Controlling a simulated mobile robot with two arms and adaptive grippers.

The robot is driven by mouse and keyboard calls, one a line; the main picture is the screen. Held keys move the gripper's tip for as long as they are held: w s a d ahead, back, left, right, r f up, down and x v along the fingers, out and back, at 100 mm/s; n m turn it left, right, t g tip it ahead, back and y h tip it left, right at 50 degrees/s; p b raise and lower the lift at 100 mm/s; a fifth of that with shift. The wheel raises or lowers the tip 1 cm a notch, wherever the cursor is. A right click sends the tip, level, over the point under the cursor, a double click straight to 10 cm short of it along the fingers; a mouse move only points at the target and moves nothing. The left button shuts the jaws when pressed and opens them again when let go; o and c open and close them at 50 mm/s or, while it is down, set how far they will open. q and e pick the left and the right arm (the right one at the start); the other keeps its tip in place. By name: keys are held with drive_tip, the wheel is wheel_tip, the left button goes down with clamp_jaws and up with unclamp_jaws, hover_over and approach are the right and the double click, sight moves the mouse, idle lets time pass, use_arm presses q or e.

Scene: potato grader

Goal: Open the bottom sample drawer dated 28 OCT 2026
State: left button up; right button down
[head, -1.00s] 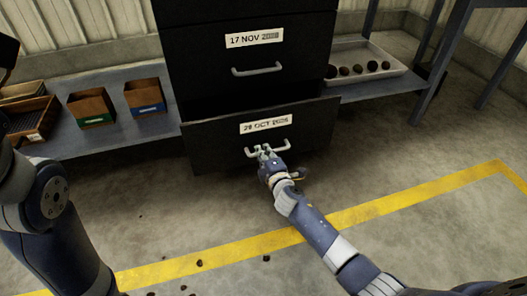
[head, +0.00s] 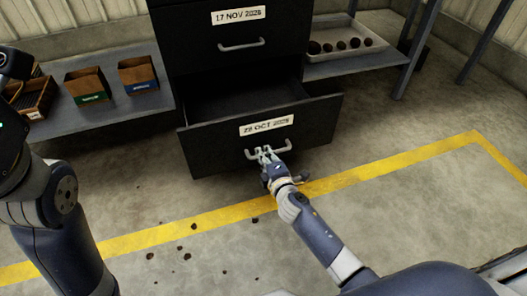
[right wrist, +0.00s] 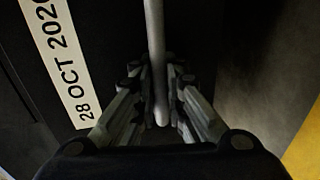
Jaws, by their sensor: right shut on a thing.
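The bottom drawer (head: 225,153) is black, with a white label (head: 266,125) reading 28 OCT 2026. It stands pulled out from the cabinet, and its dark inside shows from above. My right gripper (head: 264,156) is shut on the drawer's grey bar handle (head: 283,148). In the right wrist view the handle (right wrist: 155,60) runs between the two fingers, and the label (right wrist: 60,65) is at the left. My left arm is at the left edge of the head view, and I cannot make out its fingers.
The closed drawer above (head: 240,38) is labelled 17 NOV 2026. A shelf (head: 110,115) at left bears small cardboard boxes (head: 138,76). A tray (head: 345,50) of potatoes is at right. Clods (head: 187,256) lie on the floor by the yellow line (head: 400,156).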

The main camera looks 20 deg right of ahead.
drive_tip(key=c, duration=1.9)
unclamp_jaws()
drive_tip(key=v, duration=1.2)
drive_tip(key=shift+a, duration=0.15)
